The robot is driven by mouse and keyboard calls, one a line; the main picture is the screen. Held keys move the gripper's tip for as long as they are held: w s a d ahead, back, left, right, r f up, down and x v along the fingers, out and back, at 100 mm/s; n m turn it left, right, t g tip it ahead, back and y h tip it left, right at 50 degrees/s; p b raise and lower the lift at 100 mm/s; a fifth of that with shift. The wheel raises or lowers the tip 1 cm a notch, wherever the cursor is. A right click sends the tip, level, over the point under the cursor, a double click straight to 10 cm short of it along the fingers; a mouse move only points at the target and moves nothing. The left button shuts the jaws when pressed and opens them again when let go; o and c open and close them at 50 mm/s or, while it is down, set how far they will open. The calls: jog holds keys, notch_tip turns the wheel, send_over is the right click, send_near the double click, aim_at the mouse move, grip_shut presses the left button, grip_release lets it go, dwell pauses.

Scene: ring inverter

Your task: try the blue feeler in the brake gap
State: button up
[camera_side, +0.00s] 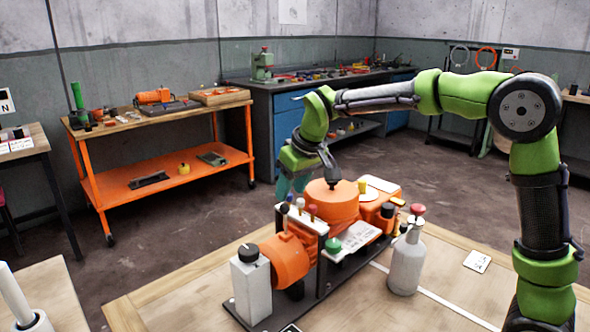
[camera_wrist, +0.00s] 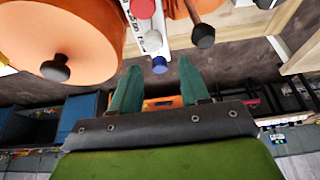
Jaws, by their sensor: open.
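The blue feeler's knob (camera_wrist: 160,65) is at the end of a row with a white knob (camera_wrist: 152,40) and a red knob (camera_wrist: 143,8) on a pale holder. In the side view the row shows as small knobs, the blue one (camera_side: 289,197) dark and farthest left. My gripper (camera_wrist: 160,84) is open, its teal fingers apart on either side of the blue knob's line, with nothing held. In the side view it is behind the holder, partly hidden by it. A black-knobbed lever (camera_wrist: 203,36) stands beside the row, by the orange motor (camera_side: 288,258). I cannot make out the brake gap.
An orange dome (camera_side: 331,203) with a black knob stands close beside the row. A grey box (camera_side: 250,285) is at front left. A grey bottle (camera_side: 406,262) with a red top stands at right. The wooden table (camera_side: 440,285) is clear at front right.

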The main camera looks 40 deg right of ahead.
jog(key=v, duration=1.7)
jog(key=shift+f, duration=0.1)
jog(key=s+a+f+m+t+y, duration=0.1)
jog(key=s+f+m, duration=0.3)
jog(key=s+f, duration=1.1)
jog(key=s+t+y, duration=0.1)
jog(key=s, duration=0.2)
jog(key=shift+s+a+f+t, duration=0.15)
jog(key=shift+s+f+t, duration=0.1)
jog(key=shift+t, duration=0.15)
